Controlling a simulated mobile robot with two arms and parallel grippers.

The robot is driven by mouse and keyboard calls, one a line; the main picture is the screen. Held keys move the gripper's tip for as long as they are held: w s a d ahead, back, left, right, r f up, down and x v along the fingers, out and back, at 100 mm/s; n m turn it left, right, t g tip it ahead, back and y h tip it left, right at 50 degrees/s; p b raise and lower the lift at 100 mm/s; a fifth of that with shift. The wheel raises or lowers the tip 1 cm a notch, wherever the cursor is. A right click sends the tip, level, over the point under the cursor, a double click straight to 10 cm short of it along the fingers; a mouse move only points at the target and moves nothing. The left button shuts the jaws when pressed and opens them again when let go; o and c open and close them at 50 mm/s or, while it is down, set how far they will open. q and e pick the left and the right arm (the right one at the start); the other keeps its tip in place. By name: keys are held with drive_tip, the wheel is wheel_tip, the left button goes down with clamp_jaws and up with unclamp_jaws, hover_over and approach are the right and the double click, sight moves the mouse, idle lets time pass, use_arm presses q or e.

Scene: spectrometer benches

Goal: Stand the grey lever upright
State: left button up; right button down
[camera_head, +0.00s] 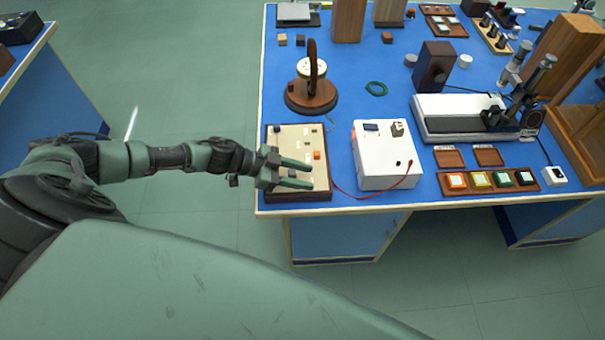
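My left gripper (309,176) reaches in from the left over the front of a cream panel (290,136) in a dark wooden frame. Its two green fingers are spread apart, with nothing seen between them. The panel carries small fittings, among them an orange block (317,155) just beyond the fingers and a few small dark and white pieces. I cannot make out a grey lever for certain; it may be one of the tiny fittings or be hidden under the gripper. My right gripper is not in view.
A white box (383,170) with a red cable stands right of the panel. Behind the panel is a round wooden stand (311,102). A tray of coloured buttons (488,181) and a white instrument base (460,128) lie farther right. The blue bench ends just in front of the panel.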

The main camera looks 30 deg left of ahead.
use_arm(q)
drive_tip(key=b+v, duration=0.2)
drive_tip(key=v, duration=0.4)
drive_tip(key=shift+s+a, duration=0.15)
drive_tip(key=shift+a, duration=0.15)
drive_tip(key=shift+s+a+r, duration=0.25)
drive_tip(key=shift+a+r, duration=0.1)
drive_tip(key=shift+r, duration=0.05)
drive_tip(key=shift+a, duration=0.1)
